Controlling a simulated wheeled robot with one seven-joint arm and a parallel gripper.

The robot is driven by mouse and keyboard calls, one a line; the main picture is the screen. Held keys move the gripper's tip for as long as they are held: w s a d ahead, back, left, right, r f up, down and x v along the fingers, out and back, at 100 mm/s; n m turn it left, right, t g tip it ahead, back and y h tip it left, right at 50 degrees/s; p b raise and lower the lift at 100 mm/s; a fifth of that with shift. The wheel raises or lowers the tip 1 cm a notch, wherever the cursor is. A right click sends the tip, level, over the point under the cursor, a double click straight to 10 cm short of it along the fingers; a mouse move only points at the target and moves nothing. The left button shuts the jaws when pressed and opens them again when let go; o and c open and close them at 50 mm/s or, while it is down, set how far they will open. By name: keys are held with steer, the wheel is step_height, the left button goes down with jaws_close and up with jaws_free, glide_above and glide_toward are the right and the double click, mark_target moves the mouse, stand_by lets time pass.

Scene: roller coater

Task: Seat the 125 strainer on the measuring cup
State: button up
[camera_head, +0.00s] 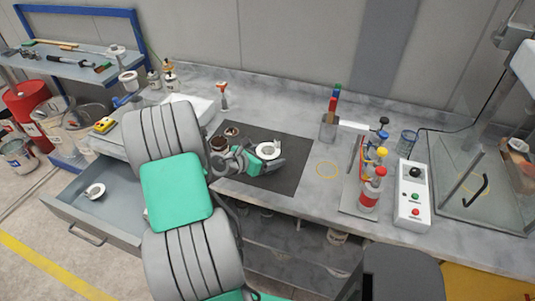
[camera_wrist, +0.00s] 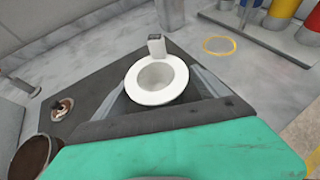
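A white, wide-rimmed strainer (camera_wrist: 157,83) with a small tab on its far side lies between the fingers of my gripper (camera_wrist: 158,82) in the wrist view. The head view shows the same strainer (camera_head: 267,149) and my gripper (camera_head: 265,157) low over the dark mat. One finger lies on each side of the rim; whether they press on it is unclear. The strainer's underside is hidden and no number is readable. A round cup with a brown inside (camera_wrist: 34,155), perhaps the measuring cup, stands left of my gripper; it shows beside my wrist in the head view (camera_head: 218,143).
A small container with brown and white contents (camera_wrist: 62,107) stands behind that cup. Another white strainer-like piece (camera_head: 95,191) lies in the open drawer (camera_head: 125,218). Bottles (camera_head: 372,188) and a control box (camera_head: 411,195) stand right. The mat's right part (camera_head: 295,175) is clear.

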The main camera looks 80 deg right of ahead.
steer(key=shift+o, duration=0.9)
steer(key=shift+r, duration=0.25)
steer(key=w+a+r+m+t+y+b, duration=0.1)
steer(key=w+a+r+m+t+y, duration=0.2)
steer(key=w+a, duration=0.85)
steer(key=w+a+r+m+t+y, duration=0.1)
steer(key=w+a+r+m+t, duration=0.25)
steer(key=w+a, duration=0.8)
steer(key=a+r+m+t+y, duration=0.2)
steer(key=a+m+y, duration=0.1)
steer(key=a, duration=1.2)
steer(key=a+r+m+t+y, duration=0.2)
steer(key=a+r+m+y, duration=0.1)
steer(key=a, duration=1.2)
steer(key=shift+w+r+y, duration=0.15)
steer(key=shift+r+y, duration=0.2)
steer(key=shift+y, duration=0.25)
